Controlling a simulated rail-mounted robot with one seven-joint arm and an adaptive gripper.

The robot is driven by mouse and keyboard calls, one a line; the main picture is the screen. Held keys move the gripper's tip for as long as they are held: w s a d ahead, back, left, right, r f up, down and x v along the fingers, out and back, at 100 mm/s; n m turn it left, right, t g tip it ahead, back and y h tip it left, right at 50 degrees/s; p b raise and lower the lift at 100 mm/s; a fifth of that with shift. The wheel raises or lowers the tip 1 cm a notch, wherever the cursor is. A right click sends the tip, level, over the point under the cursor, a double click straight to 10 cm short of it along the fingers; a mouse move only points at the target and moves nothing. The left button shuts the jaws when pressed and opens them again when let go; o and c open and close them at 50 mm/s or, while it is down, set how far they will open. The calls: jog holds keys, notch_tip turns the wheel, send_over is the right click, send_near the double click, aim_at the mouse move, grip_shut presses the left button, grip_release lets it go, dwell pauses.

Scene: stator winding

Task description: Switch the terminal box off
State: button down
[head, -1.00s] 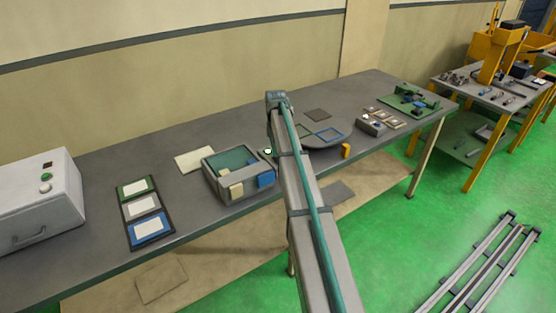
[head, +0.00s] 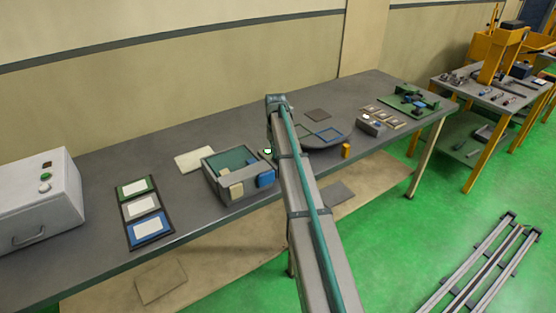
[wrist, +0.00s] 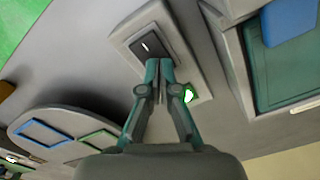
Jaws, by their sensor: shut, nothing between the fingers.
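The terminal box (wrist: 172,36) is a light grey box in the wrist view, with a black rocker switch (wrist: 147,46) bearing a white mark and a lit green lamp (wrist: 188,96). My gripper (wrist: 159,62) is shut and empty, its fingertips at the edge of the switch. I cannot tell whether they touch it. The tips hide part of the switch. In the head view my arm hides most of the terminal box and the gripper; only the green lamp (head: 267,151) shows clearly beside the arm.
A grey bin (head: 211,178) with a blue block stands close by, left of my arm. A round plate (head: 336,144) with coloured frames lies to the right. A white cabinet (head: 35,205) and a card tray (head: 149,212) are at the left. The bench's back is mostly clear.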

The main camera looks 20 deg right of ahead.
jog(key=shift+f, duration=0.15)
jog(key=shift+r+p, duration=1.85)
jog(key=shift+r, duration=1.65)
